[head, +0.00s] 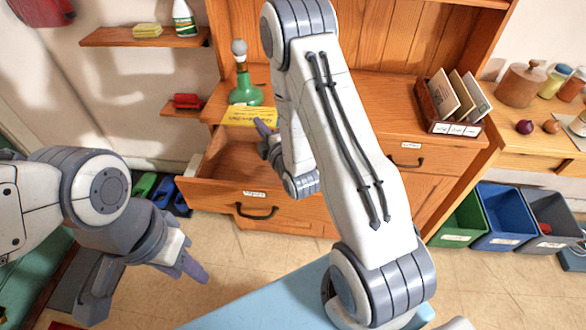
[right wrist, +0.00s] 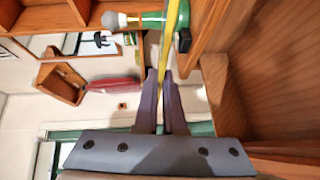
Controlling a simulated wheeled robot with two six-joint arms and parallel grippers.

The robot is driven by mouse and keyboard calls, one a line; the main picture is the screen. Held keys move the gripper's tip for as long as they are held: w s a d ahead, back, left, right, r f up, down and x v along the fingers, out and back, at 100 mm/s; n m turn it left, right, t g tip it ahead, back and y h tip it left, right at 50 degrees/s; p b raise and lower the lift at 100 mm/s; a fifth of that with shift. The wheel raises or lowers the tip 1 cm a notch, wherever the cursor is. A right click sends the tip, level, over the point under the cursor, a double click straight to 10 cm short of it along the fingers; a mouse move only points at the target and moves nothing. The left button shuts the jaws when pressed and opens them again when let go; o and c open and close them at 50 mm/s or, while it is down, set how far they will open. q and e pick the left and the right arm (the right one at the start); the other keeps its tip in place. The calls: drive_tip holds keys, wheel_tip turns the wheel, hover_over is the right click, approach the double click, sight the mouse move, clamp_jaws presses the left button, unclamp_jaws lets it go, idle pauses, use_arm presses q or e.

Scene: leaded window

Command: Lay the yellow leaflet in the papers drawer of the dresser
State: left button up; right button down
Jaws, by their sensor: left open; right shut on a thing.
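The yellow leaflet (head: 250,117) is held above the back part of an open dresser drawer (head: 216,196). It shows edge-on between the fingers in the right wrist view (right wrist: 173,28). My right gripper (head: 264,132) is shut on the leaflet, and my right arm hides part of the dresser (head: 400,110) and the drawer's right side. The visible part of the drawer's inside looks empty. Its front label is too small to read. My left gripper (head: 146,282) is open and empty, low at the left, well apart from the drawer.
A sorter with papers (head: 447,125) stands at the right of the top. Green, blue and grey bins (head: 502,238) stand on the floor at right. Open floor lies before the drawer.

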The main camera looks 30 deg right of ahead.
drive_tip(key=d+g, duration=0.1)
drive_tip(key=s+d+m, duration=0.1)
drive_tip(key=d, duration=0.1)
drive_tip(key=s+d+f+g, duration=0.1)
drive_tip(key=d, duration=0.1)
drive_tip(key=shift+s+d+m+g+p, duration=0.1)
drive_tip(key=shift+d+m+g+p, duration=0.2)
drive_tip(key=shift+m+p, duration=0.1)
drive_tip(key=s+d+f+g, duration=0.2)
drive_tip(key=s+d, duration=0.1)
drive_tip(key=s, duration=0.1)
drive_tip(key=w+a+f, duration=0.7)
drive_tip(key=a+f, duration=0.1)
drive_tip(key=f, duration=0.3)
drive_tip(key=shift+w+m+g, duration=0.3)
drive_tip(key=shift+w+m, duration=0.1)
drive_tip(key=shift+f+b, duration=0.5)
drive_tip(key=shift+b, duration=0.25)
drive_tip(key=shift+f, duration=0.1)
